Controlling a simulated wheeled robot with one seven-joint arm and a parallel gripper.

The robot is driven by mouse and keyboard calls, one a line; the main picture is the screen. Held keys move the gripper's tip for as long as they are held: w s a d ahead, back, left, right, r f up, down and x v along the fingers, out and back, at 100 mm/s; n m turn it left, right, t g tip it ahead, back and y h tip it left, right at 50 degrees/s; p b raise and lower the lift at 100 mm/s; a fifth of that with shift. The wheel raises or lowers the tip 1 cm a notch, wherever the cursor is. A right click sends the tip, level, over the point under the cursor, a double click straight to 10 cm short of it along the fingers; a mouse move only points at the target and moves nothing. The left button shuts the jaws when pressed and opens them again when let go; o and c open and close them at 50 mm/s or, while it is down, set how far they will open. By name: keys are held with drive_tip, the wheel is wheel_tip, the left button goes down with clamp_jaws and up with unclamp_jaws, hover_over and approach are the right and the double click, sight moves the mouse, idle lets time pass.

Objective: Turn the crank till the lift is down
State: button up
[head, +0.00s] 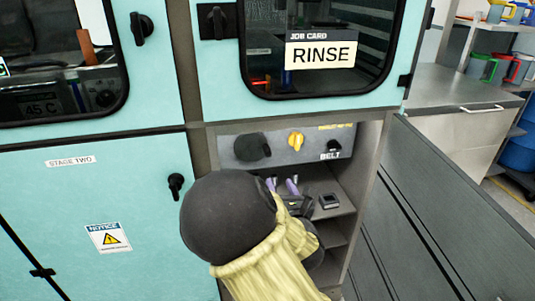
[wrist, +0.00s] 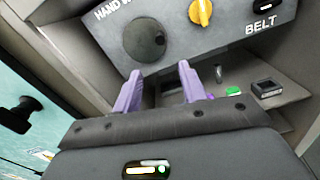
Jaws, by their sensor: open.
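The hand crank (wrist: 145,40) is a dark round disc on a grey panel, under a label that begins "HAND W". It has a small dark spot or knob near its right edge. In the head view the crank (head: 252,147) sits at the left of the panel. My gripper (wrist: 158,74) has two purple fingers, spread apart with nothing between them. It is just below the crank and in front of the panel, apparently not touching the crank. In the head view my gripper (head: 281,186) is partly hidden by my arm. I cannot make out the lift.
A yellow knob (head: 296,140) and a black BELT switch (head: 332,149) are right of the crank. A small black box (head: 329,201) lies on the shelf below. An open grey door (head: 450,200) stands at the right. The window above bears a RINSE card (head: 320,54).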

sight(267, 153)
drive_tip(key=x, duration=1.7)
drive_tip(key=shift+w+f+b, duration=0.15)
drive_tip(key=shift+b, duration=0.15)
clamp_jaws()
